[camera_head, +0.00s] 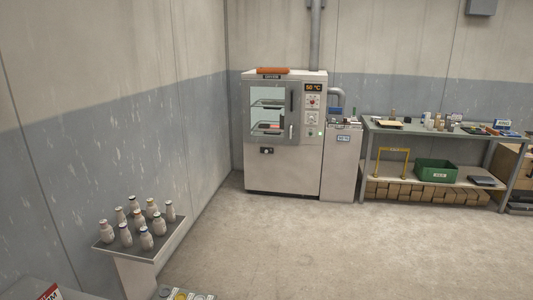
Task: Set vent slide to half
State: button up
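A pale drying oven (283,178) stands against the back wall, with a closed glass door on its front left. Below the glass is a small black plate with a light knob (266,151); it may be the vent slide, but it is too small to tell its setting. The oven's display (313,87) reads 50 °C, with small controls below it. A grey pipe (316,40) rises from the oven top. My gripper is not in view.
A narrow cabinet (341,172) adjoins the oven's right side. A workbench (420,129) with small items, a green crate (436,170) below, stands right. A stand (113,247) with several bottles is front left. The floor (330,250) before the oven is clear.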

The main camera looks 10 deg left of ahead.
aim_at(262, 150)
jog(key=u, duration=0.6)
jog(key=i, duration=4)
